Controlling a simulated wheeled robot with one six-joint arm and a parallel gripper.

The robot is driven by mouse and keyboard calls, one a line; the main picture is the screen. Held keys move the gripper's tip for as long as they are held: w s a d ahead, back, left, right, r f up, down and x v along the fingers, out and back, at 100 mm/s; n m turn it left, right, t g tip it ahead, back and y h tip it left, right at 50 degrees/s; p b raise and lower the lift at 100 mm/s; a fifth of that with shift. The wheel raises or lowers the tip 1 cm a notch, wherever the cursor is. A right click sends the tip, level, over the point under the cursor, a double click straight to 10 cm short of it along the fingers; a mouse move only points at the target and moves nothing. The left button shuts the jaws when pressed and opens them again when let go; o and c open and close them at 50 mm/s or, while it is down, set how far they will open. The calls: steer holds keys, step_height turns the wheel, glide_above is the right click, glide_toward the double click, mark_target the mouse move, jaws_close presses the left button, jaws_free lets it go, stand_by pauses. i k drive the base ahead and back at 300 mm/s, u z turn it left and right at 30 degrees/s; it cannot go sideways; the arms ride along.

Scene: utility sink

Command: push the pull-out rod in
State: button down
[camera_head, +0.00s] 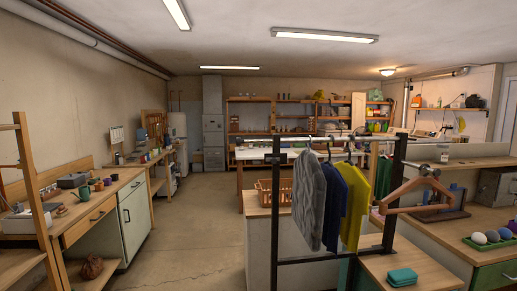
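A black clothes rack frame (275,215) stands right of centre. A silver rod (418,139) runs along its top and sticks out to the right past the right upright. It looks like the pull-out rod. A bare wooden hanger (405,188) is at the rod's outer part; I cannot tell whether its hook is on the rod. A grey knit garment (309,200), a dark blue one (334,210), a yellow one (354,208) and a green one (383,178) hang at the rack. My gripper is not in view.
A folded teal cloth (402,277) lies on the wooden counter below the hanger. A green tray (490,244) with round objects is at the right. A workbench (95,205) and wooden shelf stand left. The concrete floor (205,225) between is open.

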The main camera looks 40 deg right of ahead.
mark_target(239, 141)
steer(key=z, duration=0.7)
steer(key=i, duration=0.7)
steer(key=z, duration=0.9)
steer(key=k, duration=0.35)
steer(key=u, duration=1.4)
steer(key=i, duration=1.55)
steer(key=z, duration=0.9)
